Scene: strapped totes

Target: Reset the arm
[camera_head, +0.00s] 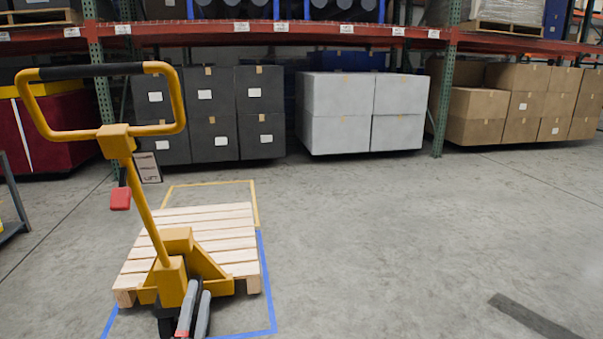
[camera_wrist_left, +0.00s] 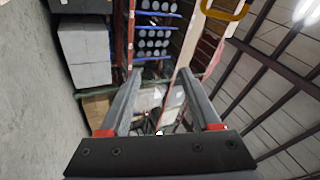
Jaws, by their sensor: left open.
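My left gripper (camera_head: 193,299) shows at the bottom of the head view, with two grey fingers and red bits at their base. It is in front of the lower part of a yellow pallet jack (camera_head: 176,245) in that view; I cannot tell whether they touch. In the left wrist view the left gripper (camera_wrist_left: 159,78) is open, its fingers spread with nothing held between them. My right gripper is not in view.
The pallet jack stands at a wooden pallet (camera_head: 231,229) inside blue (camera_head: 268,281) and yellow (camera_head: 211,184) floor tape. Racks with dark boxes (camera_head: 205,118), grey boxes (camera_head: 338,95) and brown boxes (camera_head: 478,104) line the back. The floor (camera_head: 400,230) on the right is mostly clear.

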